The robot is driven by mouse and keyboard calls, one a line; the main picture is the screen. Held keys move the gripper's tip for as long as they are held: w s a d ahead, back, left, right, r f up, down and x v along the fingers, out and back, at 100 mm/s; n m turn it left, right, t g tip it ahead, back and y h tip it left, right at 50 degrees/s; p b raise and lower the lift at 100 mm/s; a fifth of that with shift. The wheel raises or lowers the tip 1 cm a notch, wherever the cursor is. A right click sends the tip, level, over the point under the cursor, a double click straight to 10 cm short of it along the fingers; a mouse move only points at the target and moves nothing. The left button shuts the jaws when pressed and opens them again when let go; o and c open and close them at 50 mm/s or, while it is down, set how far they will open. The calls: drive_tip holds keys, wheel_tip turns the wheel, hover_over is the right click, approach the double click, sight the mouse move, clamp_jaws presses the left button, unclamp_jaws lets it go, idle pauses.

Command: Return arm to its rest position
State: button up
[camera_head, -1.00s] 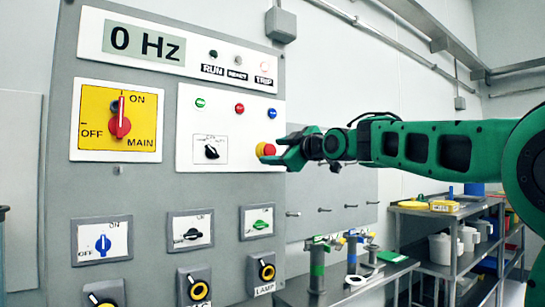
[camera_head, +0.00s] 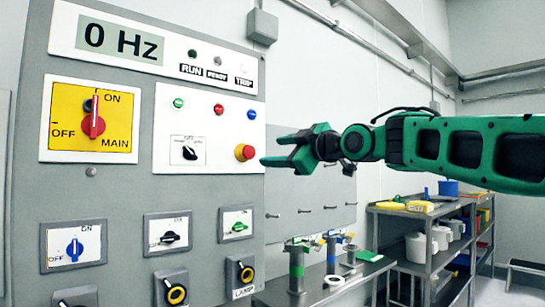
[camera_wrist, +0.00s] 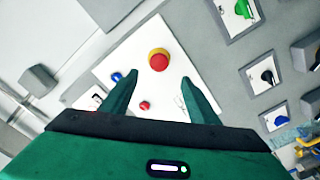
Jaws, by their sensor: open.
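My gripper (camera_head: 283,153) is green and open, in front of the right edge of the grey control panel in the head view. Nothing is between its fingers. The red emergency button (camera_head: 245,153) with its yellow collar sits just left of the fingertips, apart from them. In the wrist view, my gripper's two fingers (camera_wrist: 160,100) point toward the panel, and the red button (camera_wrist: 158,60) shows beyond the gap between them. My green arm stretches in from the right of the head view.
The control panel (camera_head: 110,185) fills the left, with a "0 Hz" display (camera_head: 120,40), a red main switch (camera_head: 93,127) at ON and several small switches. A steel bench (camera_head: 325,284) and a shelf (camera_head: 410,262) stand at right. Free space lies below my arm.

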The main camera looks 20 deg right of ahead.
drive_tip(key=s+d+f+m+g+h, duration=0.2)
drive_tip(key=s+d+f+m, duration=0.15)
drive_tip(key=f, duration=0.55)
drive_tip(key=s+d+f+m+g+h, duration=0.2)
drive_tip(key=s+d+f+m+g, duration=0.15)
drive_tip(key=f, duration=0.65)
drive_tip(key=s+d+f+m+g+h, duration=0.25)
drive_tip(key=d+f, duration=0.25)
drive_tip(key=f, duration=0.4)
drive_tip(key=s+f+m+g, duration=0.4)
drive_tip(key=s+f, duration=0.7)
drive_tip(key=s, duration=0.3)
drive_tip(key=s+d+f+m+g+y, duration=0.1)
drive_tip(key=s+f+m+g, duration=0.4)
drive_tip(key=s+f, duration=0.6)
drive_tip(key=s, duration=0.3)
drive_tip(key=shift+s, duration=0.3)
drive_tip(key=shift+d+m, duration=0.1)
drive_tip(key=shift+m, duration=0.15)
